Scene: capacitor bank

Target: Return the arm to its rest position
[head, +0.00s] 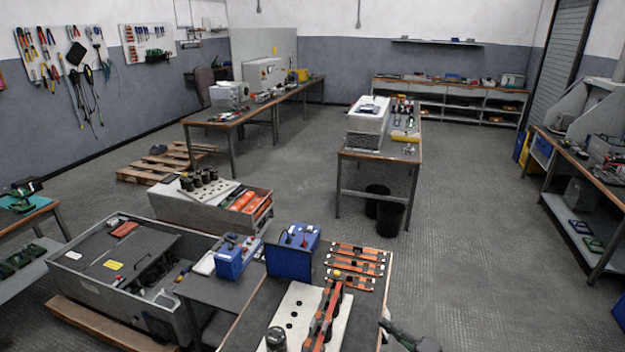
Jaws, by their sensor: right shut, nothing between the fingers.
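My right gripper (392,328) shows at the bottom edge, dark, just right of the near workbench (262,298). It is shut and holds nothing. The rest of the right arm is cut off by the picture's lower edge. My left gripper is not in view. On the near bench, a white plate with holes (293,312) carries a dark capacitor (276,340) and an orange-and-black bar assembly (325,314). Several orange-and-black strips (355,268) lie at the bench's far right.
Another workbench (382,156) stands farther back. The floor right of the near bench is clear.

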